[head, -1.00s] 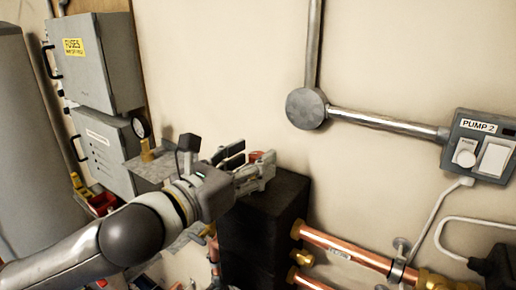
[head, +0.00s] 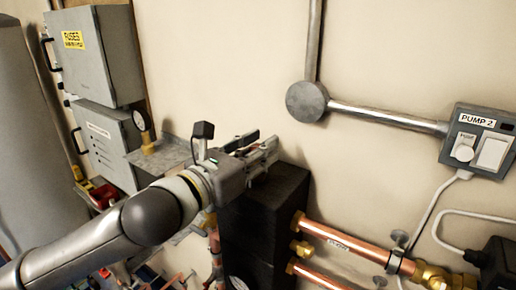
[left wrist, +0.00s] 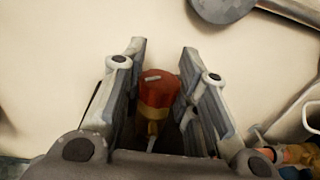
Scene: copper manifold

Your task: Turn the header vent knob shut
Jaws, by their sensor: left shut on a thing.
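The header vent knob (left wrist: 156,90) is red with a yellowish brass stem below it, and shows between my left fingers in the left wrist view. My left gripper (left wrist: 163,52) has one finger on each side of it and is shut on it. In the head view my left gripper (head: 266,152) is above the black block-like housing (head: 262,205), close to the wall. The knob is hidden by the fingers there. My right gripper is not in view.
Copper pipes (head: 345,243) run at lower right. A round grey junction box (head: 306,101) and the pump 2 switch panel (head: 480,141) are on the wall.

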